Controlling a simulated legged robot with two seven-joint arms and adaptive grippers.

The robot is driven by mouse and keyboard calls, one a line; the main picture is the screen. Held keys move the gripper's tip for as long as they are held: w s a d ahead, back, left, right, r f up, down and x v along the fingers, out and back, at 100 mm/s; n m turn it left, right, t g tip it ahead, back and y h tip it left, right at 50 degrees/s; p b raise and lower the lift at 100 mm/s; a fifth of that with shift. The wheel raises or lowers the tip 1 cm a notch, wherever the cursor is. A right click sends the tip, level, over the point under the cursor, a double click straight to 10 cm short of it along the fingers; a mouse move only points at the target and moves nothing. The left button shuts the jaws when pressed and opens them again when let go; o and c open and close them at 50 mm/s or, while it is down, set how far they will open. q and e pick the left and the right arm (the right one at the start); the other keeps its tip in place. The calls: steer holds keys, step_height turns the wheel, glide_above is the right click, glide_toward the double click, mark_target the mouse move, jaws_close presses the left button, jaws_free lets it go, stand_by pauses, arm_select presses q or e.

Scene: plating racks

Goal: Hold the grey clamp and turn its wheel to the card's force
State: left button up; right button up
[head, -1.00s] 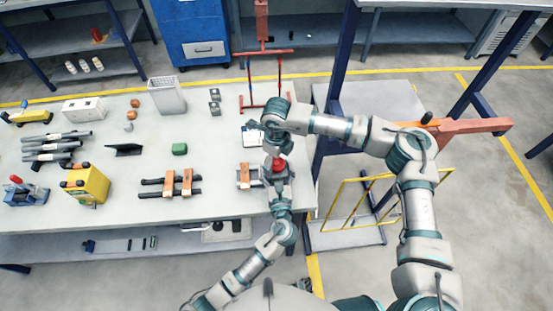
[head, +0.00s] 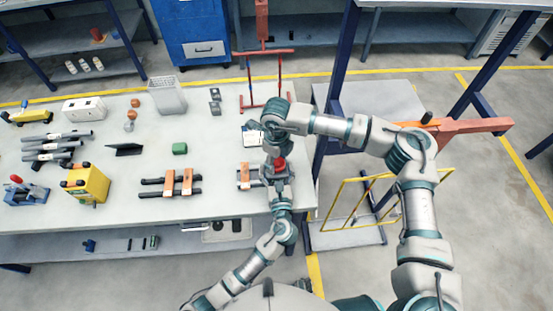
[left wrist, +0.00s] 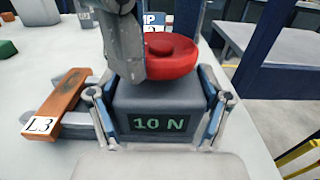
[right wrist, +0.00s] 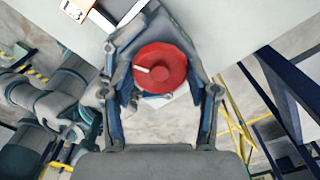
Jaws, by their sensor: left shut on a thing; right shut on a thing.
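The grey clamp (left wrist: 160,98) stands upright at the table's right end, and its display (left wrist: 160,123) reads 10 N. My left gripper (head: 279,182) is shut on the clamp's body, one finger on each side. The red wheel (left wrist: 172,58) sits on top of the clamp; in the right wrist view the wheel (right wrist: 165,72) has a white mark pointing left. My right gripper (head: 276,150) reaches down from above and is shut around the wheel. The card (head: 251,137) stands behind the clamp, mostly hidden in the left wrist view; its force is not readable.
An orange-topped rack piece labelled L3 (left wrist: 62,100) lies just left of the clamp. A second orange and black rack (head: 170,184), a yellow box (head: 88,184) and a green block (head: 180,148) lie further left. A red stand (head: 265,104) is behind.

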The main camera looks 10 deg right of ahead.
mark_target(277, 161)
steer(key=shift+w+d, duration=0.15)
steer(key=shift+w, duration=0.05)
stand_by(0.5)
steer(key=o, duration=1.2)
steer(key=shift+s, duration=0.1)
steer(key=shift+r, duration=0.25)
step_height(277, 161, up, 11)
steer(key=shift+r, duration=0.2)
